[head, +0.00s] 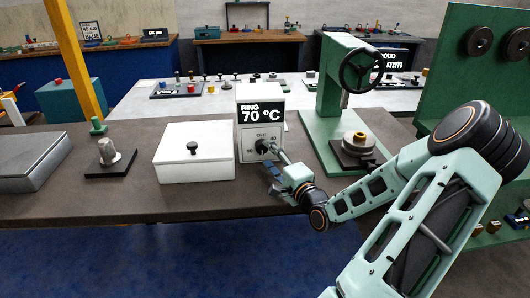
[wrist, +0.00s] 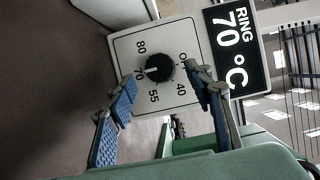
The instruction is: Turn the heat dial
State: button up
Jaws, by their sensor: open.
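The heat dial (head: 261,146) is a black knob on the front of a white control box (head: 243,110). In the wrist view the dial (wrist: 160,68) shows a white mark pointing at 70, among printed numbers 40, 55, 70 and 80. The display (wrist: 235,48) above reads "RING 70 °C". My gripper (head: 268,163) is just in front of the dial. In the wrist view my gripper (wrist: 163,82) is open, with its blue-padded fingers to either side of the dial. I see no finger touching it, though the exact gap is unclear.
A white lidded box (head: 194,158) stands left of the control box. A green press (head: 335,100) with a handwheel stands to the right, with a metal piece (head: 359,140) on its base. A dark plate with a grey part (head: 110,155) lies farther left. The bench front (head: 150,205) is clear.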

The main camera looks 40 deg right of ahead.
aim_at(263, 149)
jog(key=shift+w+d, duration=0.2)
jog(key=shift+w, duration=1.3)
jog(key=shift+c, duration=0.3)
jog(key=c, duration=1.1)
jog(key=shift+r, duration=0.1)
